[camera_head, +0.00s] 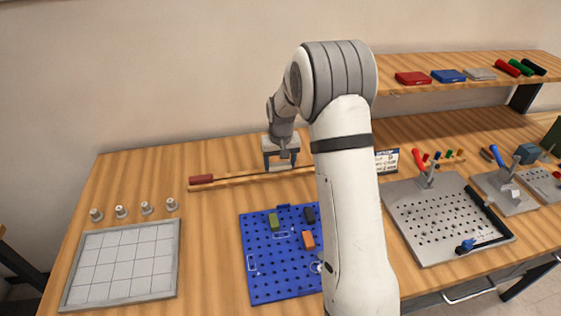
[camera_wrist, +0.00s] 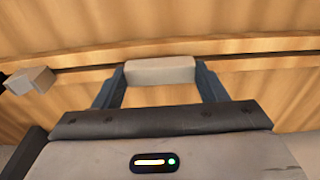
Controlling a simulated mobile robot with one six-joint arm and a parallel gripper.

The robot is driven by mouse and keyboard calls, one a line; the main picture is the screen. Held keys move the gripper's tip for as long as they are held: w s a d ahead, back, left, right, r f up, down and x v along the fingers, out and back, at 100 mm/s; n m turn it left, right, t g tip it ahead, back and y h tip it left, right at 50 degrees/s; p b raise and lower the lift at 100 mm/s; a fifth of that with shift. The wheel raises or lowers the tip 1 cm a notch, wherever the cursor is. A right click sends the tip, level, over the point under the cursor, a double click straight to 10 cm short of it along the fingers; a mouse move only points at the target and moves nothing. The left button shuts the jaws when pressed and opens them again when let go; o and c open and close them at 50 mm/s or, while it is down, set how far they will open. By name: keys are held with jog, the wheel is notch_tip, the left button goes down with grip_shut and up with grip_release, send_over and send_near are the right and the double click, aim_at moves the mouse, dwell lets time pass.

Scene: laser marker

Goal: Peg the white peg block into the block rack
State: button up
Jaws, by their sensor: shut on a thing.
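My gripper (camera_head: 281,165) is over the back of the table, near a long wooden strip. In the wrist view its two dark fingers (camera_wrist: 160,84) are shut on the white peg block (camera_wrist: 160,70), which spans the gap between them. The block's underside is hidden, and I cannot tell its height above the wood. The blue perforated board (camera_head: 262,290), which looks like the block rack, lies in front of my gripper. It bears a green block (camera_head: 273,222), a black block (camera_head: 310,214) and an orange block (camera_head: 308,240). My arm hides the board's right part.
A pale block-like thing (camera_wrist: 30,80) shows left in the wrist view. A grey gridded tray (camera_head: 125,262) is at left; a grey perforated plate (camera_head: 432,215) with a red-handled clamp is at right.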

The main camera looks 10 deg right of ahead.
jog(key=shift+f+b, duration=0.3)
jog(key=shift+f, duration=0.15)
jog(key=o, duration=1)
jog(key=shift+o, duration=0.2)
jog(key=shift+r, duration=0.15)
jog(key=r, duration=0.6)
jog(key=shift+s+r+b, duration=0.1)
jog(key=shift+s+b, duration=0.25)
jog(key=shift+s, duration=0.05)
jog(key=shift+s+r, duration=0.1)
jog(key=shift+r, duration=0.6)
